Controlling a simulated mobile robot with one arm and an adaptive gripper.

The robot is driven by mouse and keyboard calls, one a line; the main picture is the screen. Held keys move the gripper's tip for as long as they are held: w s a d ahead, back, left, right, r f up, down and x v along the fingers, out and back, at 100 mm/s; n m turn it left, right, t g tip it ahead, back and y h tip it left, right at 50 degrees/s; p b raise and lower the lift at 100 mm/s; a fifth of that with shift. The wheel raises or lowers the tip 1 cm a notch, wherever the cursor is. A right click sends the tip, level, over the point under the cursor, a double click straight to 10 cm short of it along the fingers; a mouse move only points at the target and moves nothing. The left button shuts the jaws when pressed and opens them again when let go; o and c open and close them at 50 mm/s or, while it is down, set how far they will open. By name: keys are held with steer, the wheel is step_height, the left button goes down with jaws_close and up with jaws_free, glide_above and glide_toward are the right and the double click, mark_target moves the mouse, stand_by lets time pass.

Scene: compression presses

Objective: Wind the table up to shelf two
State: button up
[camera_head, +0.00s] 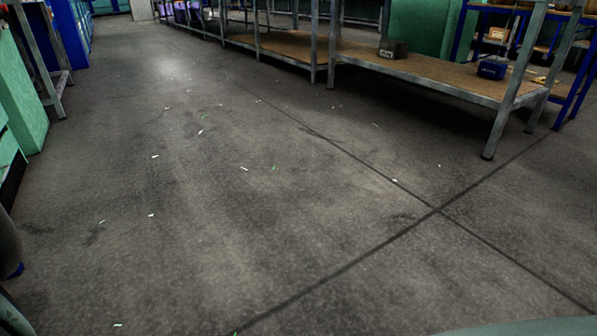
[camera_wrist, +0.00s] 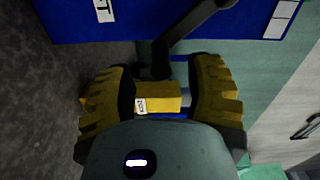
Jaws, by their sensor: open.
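My gripper (camera_wrist: 162,76) is open in the wrist view, with a thick ridged yellow-and-black finger on each side. A yellow block (camera_wrist: 165,92) with a small white label shows between the fingers. I cannot tell whether the fingers touch it. Just beyond it a dark bar (camera_wrist: 190,32), shaped like a crank arm, runs up to the right in front of a blue panel (camera_wrist: 95,22). I cannot tell which part is the table's winding handle. The table top and shelf two cannot be made out in either view.
In the head view a grey metal bench (camera_head: 450,82) with a low brown shelf stands at the right, holding a dark box (camera_head: 393,49) and a blue box (camera_head: 491,69). A green machine (camera_head: 22,95) stands at the left. The concrete floor (camera_head: 230,190) between is open, with small scraps.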

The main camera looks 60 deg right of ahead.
steer(key=v, duration=0.7)
steer(key=shift+d, duration=0.25)
steer(key=shift+o, duration=0.4)
